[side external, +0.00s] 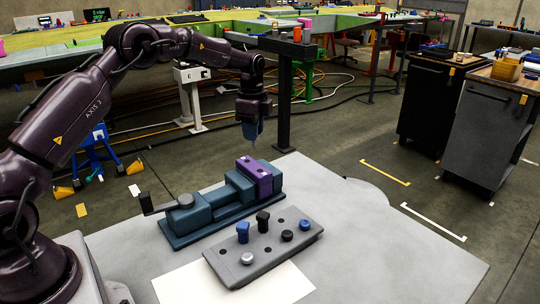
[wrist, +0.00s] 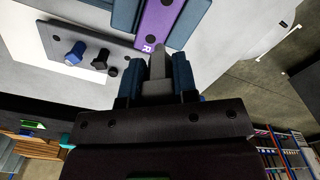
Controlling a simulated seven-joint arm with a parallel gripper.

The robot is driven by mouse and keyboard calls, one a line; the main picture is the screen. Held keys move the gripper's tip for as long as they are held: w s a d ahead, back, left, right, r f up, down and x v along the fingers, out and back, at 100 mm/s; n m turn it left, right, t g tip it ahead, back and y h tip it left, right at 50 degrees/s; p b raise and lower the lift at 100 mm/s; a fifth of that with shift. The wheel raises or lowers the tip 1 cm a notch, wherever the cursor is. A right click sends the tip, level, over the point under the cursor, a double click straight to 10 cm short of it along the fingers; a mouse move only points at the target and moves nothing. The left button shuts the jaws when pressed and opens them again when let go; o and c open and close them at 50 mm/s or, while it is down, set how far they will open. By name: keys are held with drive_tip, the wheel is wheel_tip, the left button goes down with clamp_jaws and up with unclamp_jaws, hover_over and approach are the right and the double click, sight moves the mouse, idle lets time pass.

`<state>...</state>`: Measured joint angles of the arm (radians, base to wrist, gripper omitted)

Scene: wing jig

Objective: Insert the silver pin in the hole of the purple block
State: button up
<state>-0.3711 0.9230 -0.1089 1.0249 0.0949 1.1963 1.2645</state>
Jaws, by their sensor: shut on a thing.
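My gripper (side external: 253,133) hangs above and behind the purple block, pointing down, apart from it. In the wrist view its blue fingers (wrist: 158,80) are shut on a silver-grey pin (wrist: 157,63), whose free end points toward the purple block (wrist: 163,18). The block has dark holes and a white letter R near its end. In the side view the purple block (side external: 255,176) is clamped upright in the teal vise (side external: 208,208). I cannot tell how far the pin tip is from the hole.
A grey pin tray (side external: 225,262) stands in front of the vise, holding blue, black and silver-topped pins beside empty holes. White paper (side external: 275,287) lies under it. The vise handle (side external: 147,203) sticks out left. The light table (side external: 400,250) is clear at right.

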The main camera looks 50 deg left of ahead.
drive_tip(key=shift+n, duration=0.5)
drive_tip(key=shift+s+a+f, duration=0.1)
drive_tip(key=shift+a+f, duration=0.4)
drive_tip(key=shift+f, duration=0.35)
drive_tip(key=shift+s+a+f, duration=0.1)
drive_tip(key=shift+a+f, duration=0.45)
drive_tip(key=shift+f, duration=0.3)
drive_tip(key=shift+a+f, duration=0.5)
drive_tip(key=shift+f, duration=0.35)
drive_tip(key=shift+f, duration=0.15)
drive_tip(key=shift+f, duration=1.25)
drive_tip(key=o, duration=1)
wheel_tip(320, 180, up, 13)
